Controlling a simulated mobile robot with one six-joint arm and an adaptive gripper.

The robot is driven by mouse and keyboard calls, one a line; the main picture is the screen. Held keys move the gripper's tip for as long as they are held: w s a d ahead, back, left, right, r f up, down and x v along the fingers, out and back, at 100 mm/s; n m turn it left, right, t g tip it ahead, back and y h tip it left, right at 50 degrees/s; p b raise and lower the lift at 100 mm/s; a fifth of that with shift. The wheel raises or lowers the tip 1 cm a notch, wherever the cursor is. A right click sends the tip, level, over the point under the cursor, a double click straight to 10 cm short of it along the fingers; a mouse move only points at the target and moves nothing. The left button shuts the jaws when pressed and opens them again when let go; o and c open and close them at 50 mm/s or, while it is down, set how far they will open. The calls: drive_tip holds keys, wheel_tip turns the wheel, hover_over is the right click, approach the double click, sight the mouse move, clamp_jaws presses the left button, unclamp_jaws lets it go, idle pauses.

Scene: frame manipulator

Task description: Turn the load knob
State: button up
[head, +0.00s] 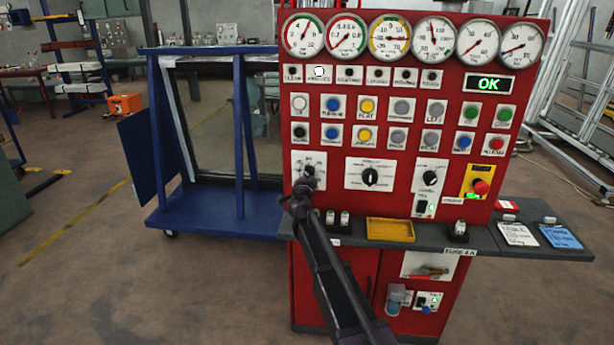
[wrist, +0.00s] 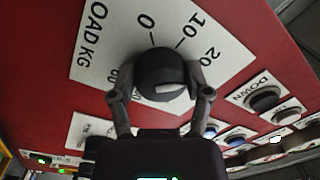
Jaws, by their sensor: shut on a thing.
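The load knob (wrist: 160,76) is a round black knob with a pale mark on its face. It sits on a white plate (wrist: 110,45) that reads "LOAD KG" with numbers around the knob. In the wrist view my gripper (wrist: 160,97) has one finger on each side of the knob and is shut on it. The knob's pointer is partly hidden, so its exact setting cannot be told. In the head view my gripper (head: 302,190) reaches up to the knob at the lower left of the red panel (head: 330,255), and the gripper covers part of its plate (head: 320,160).
Other black knobs (head: 370,177) and a red emergency button (head: 481,187) lie to the right. Rows of coloured buttons and several gauges (head: 390,38) are above. A grey shelf with a yellow tray (head: 390,238) is below. A blue frame rack (head: 222,219) stands left.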

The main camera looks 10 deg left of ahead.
drive_tip(key=shift+w+n, duration=0.15)
drive_tip(key=shift+n, duration=0.15)
drive_tip(key=o, duration=1.2)
drive_tip(key=shift+c, duration=0.2)
drive_tip(key=shift+m, duration=0.5)
